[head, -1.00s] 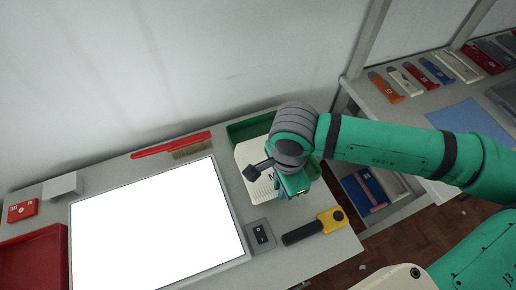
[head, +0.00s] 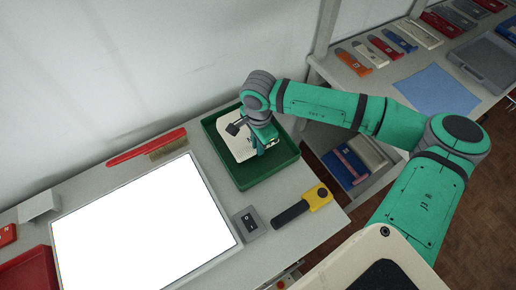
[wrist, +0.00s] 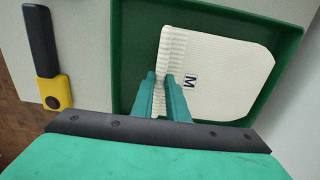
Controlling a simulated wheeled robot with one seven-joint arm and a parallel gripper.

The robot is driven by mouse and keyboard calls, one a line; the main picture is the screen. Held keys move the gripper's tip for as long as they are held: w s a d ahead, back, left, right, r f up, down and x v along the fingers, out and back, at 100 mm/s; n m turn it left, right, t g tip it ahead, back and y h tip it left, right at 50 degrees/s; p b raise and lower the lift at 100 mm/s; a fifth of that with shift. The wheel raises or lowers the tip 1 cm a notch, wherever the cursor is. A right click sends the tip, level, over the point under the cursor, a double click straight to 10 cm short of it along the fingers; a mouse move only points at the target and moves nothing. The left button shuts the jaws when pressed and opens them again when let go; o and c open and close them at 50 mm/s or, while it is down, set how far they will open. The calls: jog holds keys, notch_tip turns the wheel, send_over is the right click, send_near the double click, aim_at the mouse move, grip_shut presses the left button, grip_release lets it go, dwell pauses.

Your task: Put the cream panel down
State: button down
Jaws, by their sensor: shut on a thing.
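The cream panel (wrist: 222,62) is ribbed along one edge and bears a square label with the letter M. My gripper (wrist: 161,82) is shut on its ribbed edge. In the head view the cream panel (head: 229,144) shows partly behind my gripper (head: 258,148), over the green tray (head: 249,183). In the wrist view the panel lies within the outline of the green tray (wrist: 128,48). I cannot tell whether it touches the tray floor.
A bright white light panel (head: 145,228) fills the table left of the tray. A switch box (head: 248,222) and a yellow-and-black tool (head: 303,204) lie in front of the tray. A red bar (head: 146,146) and a brush lie behind the light panel. A red tray (head: 30,272) stands at left.

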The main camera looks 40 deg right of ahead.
jog(key=shift+w+f, duration=0.2)
jog(key=shift+f, duration=0.15)
jog(key=shift+w+d+f, duration=0.1)
jog(key=shift+d+f, duration=0.05)
jog(key=shift+f, duration=1.45)
jog(key=c, duration=1.7)
grip_release()
jog(key=shift+f, duration=0.1)
jog(key=shift+c, duration=0.2)
notch_tip(320, 180, up, 12)
